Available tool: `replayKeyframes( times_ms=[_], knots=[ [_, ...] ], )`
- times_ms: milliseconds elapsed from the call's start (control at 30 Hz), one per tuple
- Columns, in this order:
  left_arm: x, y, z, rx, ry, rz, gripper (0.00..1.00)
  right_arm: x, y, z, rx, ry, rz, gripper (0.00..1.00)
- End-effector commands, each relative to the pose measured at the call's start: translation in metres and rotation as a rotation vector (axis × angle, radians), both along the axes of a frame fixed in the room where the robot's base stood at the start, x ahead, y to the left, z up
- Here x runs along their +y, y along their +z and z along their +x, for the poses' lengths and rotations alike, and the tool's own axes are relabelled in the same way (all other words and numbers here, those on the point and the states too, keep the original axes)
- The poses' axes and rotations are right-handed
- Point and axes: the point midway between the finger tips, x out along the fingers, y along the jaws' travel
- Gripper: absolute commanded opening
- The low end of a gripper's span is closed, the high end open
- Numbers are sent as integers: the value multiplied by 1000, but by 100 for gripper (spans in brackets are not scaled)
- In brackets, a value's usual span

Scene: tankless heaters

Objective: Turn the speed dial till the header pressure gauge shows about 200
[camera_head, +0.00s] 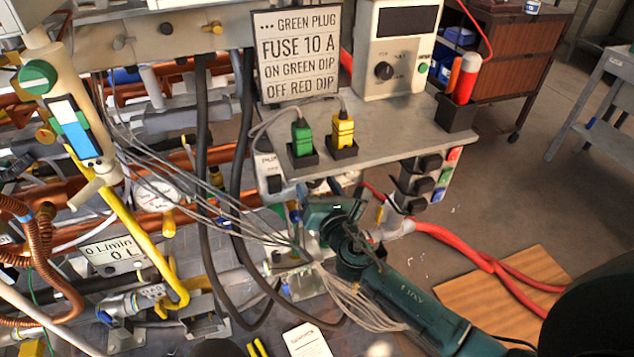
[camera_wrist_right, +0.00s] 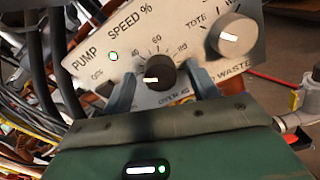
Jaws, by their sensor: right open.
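The black speed dial (camera_wrist_right: 160,73) is on a light panel marked PUMP SPEED % in the right wrist view. Its white mark is on the lower left of the knob face. My right gripper (camera_wrist_right: 162,82) is open, one finger on each side of the dial; I cannot tell whether they touch it. In the head view my right arm (camera_head: 410,305) reaches in from the lower right, and I cannot make out the dial there. A round white gauge (camera_head: 155,192) sits on the pipework at left, partly behind thin cables; its reading is too small to tell. My left gripper is not in view.
A silver TOTE/WASTE knob (camera_wrist_right: 232,34) is right of the dial, and a lit green lamp (camera_wrist_right: 113,56) is left. Thin grey cables (camera_head: 345,300) hang close to my right arm.

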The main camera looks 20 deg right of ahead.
Motion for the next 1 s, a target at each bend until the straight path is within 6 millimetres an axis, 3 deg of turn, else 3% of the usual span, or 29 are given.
replayKeyframes(
  times_ms=[367, 900, 1000],
  knots=[
    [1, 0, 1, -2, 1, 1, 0, 0, 0, 5, 1, 0, 1, 58],
    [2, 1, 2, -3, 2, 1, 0, 0, 0, 5, 1, 0, 0, 14],
    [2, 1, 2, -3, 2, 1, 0, 0, 0, 5, 1, 0, 2, 14]
  ],
)
